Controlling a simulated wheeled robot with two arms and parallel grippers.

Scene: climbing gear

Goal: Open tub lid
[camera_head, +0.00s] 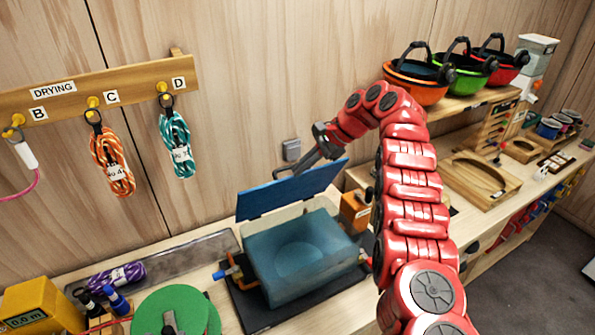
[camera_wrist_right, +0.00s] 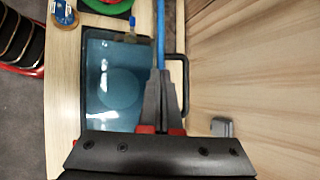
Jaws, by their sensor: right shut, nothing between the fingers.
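The tub (camera_head: 300,262) is a translucent blue-grey box on a dark mat on the bench. Its blue lid (camera_head: 290,190) stands raised along the tub's back side, tilted up toward the wall, so the tub's top is uncovered. The tub (camera_wrist_right: 112,85) also shows from above in the right wrist view, with the lid edge-on as a thin blue strip (camera_wrist_right: 161,30). My right gripper (camera_head: 283,174) is at the lid's upper edge, in front of the wall. Its fingers (camera_wrist_right: 162,78) are shut with nothing between them. My left gripper is not in view.
An orange box (camera_head: 355,212) stands right of the tub. A green disc (camera_head: 178,312) and a yellow box (camera_head: 40,308) are at the left. Rope coils (camera_head: 112,160) hang from a wall rail. Helmets (camera_head: 417,82) sit on a shelf at the right.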

